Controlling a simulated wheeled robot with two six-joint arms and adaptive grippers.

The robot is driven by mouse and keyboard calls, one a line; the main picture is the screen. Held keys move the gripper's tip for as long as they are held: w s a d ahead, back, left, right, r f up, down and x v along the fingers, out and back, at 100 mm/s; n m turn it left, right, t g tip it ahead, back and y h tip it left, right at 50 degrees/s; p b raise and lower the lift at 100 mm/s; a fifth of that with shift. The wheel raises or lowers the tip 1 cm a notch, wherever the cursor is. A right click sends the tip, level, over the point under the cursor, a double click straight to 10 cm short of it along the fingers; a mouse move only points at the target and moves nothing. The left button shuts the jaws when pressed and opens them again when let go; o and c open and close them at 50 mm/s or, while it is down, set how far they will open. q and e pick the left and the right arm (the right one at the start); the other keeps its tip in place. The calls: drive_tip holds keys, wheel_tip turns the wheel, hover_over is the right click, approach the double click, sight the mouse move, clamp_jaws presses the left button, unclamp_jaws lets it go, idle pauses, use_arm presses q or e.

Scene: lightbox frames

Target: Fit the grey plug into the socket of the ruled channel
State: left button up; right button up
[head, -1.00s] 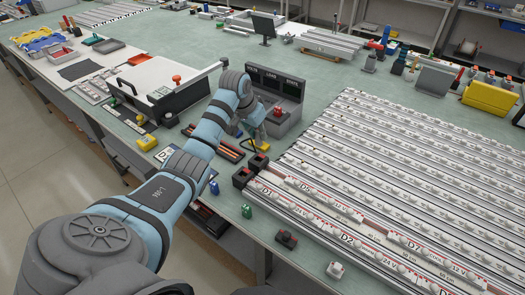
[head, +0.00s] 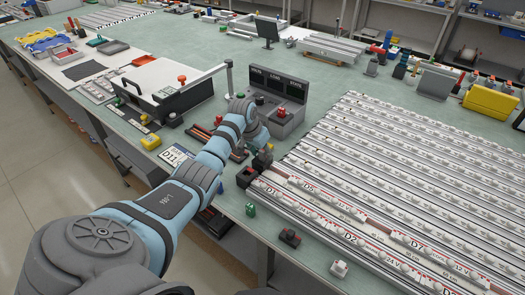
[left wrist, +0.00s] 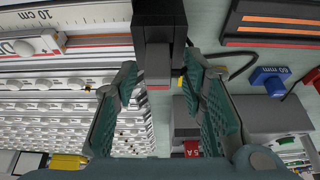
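My left gripper (head: 262,158) is at the left ends of the ruled channels in the head view. In the left wrist view its teal-padded fingers (left wrist: 162,66) are apart, one on each side of a small grey piece below a black block (left wrist: 160,20). A gap shows between each pad and this piece. It looks like the grey plug (left wrist: 158,62), but I cannot tell how it joins the block. The ruled channel (left wrist: 95,22) lies left of the block. Another black end block (head: 247,176) shows in the head view. My right gripper is not in view.
Parallel white channels (head: 400,170) fill the right of the bench. A grey console (head: 278,100) stands behind my gripper. A green piece (head: 250,209), a dark piece (head: 290,238) and a pale piece (head: 339,269) lie along the front edge. Open bench lies behind the console.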

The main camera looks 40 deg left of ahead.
use_arm(q)
drive_tip(key=shift+r, duration=0.1)
drive_tip(key=p+v, duration=0.2)
drive_tip(key=v, duration=1)
